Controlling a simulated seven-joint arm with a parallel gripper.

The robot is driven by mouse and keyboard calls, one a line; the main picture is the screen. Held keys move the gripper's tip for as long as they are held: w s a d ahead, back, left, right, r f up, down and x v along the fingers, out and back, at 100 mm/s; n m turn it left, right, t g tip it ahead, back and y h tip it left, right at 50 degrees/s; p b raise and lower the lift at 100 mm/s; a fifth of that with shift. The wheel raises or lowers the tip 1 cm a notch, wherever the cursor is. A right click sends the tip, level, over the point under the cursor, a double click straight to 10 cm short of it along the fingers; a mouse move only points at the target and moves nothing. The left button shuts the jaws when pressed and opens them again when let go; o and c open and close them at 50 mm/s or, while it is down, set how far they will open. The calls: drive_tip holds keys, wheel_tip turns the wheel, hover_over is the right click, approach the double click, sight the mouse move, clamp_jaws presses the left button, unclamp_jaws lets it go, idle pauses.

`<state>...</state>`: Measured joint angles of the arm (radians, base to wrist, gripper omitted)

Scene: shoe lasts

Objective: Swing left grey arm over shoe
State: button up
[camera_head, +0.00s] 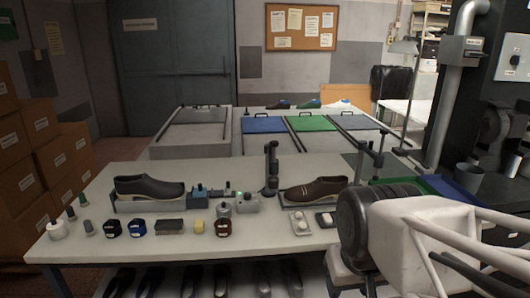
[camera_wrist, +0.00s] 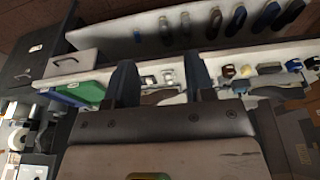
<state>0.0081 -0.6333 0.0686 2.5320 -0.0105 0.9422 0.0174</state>
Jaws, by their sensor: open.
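A brown shoe (camera_head: 317,190) rests on a low grey stand at the right of the bench. A dark grey upright arm (camera_head: 271,166) stands on the bench just left of this shoe, beside it and not over it.
Blue and green trays (camera_head: 425,188) lie at the right. Boxes (camera_head: 22,178) are stacked far left.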

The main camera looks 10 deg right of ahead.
drive_tip(key=w+r+m, duration=0.1)
drive_tip(key=w+r, duration=0.1)
drive_tip(key=w, duration=0.3)
drive_tip(key=w+r+m, duration=0.1)
drive_tip(key=w+r, duration=0.2)
drive_tip(key=w, duration=0.2)
drive_tip(key=w+r+m, duration=0.1)
drive_tip(key=w+r, duration=0.2)
drive_tip(key=w, duration=0.2)
drive_tip(key=shift+w+a+g, duration=0.25)
drive_tip(key=shift+a+g, duration=0.05)
drive_tip(key=shift+c, duration=0.2)
drive_tip(key=w+a+r+m, duration=0.1)
drive_tip(key=w+r+m, duration=0.1)
drive_tip(key=w, duration=0.6)
drive_tip(key=w+r+m, duration=0.2)
drive_tip(key=w, duration=0.7)
drive_tip(key=m+g, duration=0.2)
drive_tip(key=m, duration=0.4)
hover_over(271, 155)
wheel_tip(271, 155, down, 6)
drive_tip(key=r, duration=0.1)
drive_tip(key=shift+w+d+f, duration=0.2)
drive_tip(key=shift+w+f, duration=0.35)
drive_tip(key=shift+w, duration=0.15)
drive_tip(key=shift+f, duration=3.9)
